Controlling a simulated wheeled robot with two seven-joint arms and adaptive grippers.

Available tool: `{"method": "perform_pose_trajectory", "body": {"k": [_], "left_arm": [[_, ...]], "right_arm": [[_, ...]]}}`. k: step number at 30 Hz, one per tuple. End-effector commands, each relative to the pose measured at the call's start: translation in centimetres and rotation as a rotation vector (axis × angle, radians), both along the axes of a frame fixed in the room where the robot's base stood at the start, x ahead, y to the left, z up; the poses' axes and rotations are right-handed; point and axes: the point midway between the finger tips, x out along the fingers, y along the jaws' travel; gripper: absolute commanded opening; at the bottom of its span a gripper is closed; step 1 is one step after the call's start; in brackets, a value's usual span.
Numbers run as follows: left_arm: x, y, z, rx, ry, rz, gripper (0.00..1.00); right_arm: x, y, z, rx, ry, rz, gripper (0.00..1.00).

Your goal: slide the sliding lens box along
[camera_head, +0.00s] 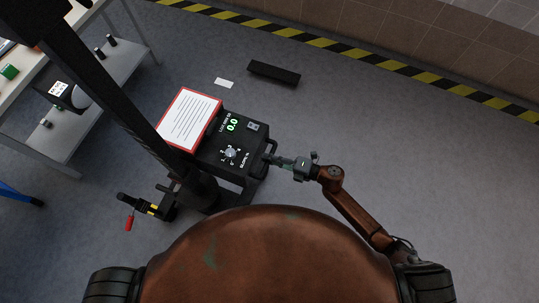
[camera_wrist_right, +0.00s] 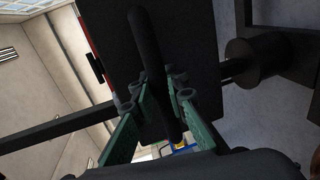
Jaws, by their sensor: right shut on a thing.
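The sliding lens box (camera_head: 245,143) is a dark box in the middle of the head view. My right gripper (camera_head: 270,158) is at the box's right side. In the right wrist view, the green fingers of my right gripper (camera_wrist_right: 156,88) are shut around a black handle bar (camera_wrist_right: 150,45), with the dark box (camera_wrist_right: 190,40) just behind it. The exact finger contact is partly hidden. My left gripper is not in view.
A tall black post (camera_head: 110,90) slants past the box's left side. A jack with a red handle (camera_head: 129,223) stands at lower left. A black bar (camera_head: 274,72) and a white card (camera_head: 224,83) lie on the floor behind. The floor to the right is clear.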

Motion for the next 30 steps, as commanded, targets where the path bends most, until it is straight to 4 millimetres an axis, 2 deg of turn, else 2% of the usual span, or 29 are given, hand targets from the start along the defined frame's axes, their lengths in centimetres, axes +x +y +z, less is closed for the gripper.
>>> {"method": "perform_pose_trajectory", "body": {"k": [7, 8, 15, 25, 30], "left_arm": [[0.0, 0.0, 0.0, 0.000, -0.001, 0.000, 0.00], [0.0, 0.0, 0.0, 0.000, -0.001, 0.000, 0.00], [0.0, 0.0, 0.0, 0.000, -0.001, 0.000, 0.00], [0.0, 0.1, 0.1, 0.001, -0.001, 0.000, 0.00], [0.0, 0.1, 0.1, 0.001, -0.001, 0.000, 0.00]], "right_arm": [[-0.1, -0.1, -0.1, -0.003, 0.001, 0.001, 0.00], [-0.1, -0.1, -0.1, -0.002, 0.001, 0.001, 0.14], [0.0, 0.0, 0.1, 0.000, -0.001, 0.001, 0.31], [-0.1, -0.3, 0.1, 0.000, -0.001, 0.000, 0.31], [-0.9, -2.2, 0.5, -0.003, -0.001, -0.001, 0.31]]}}
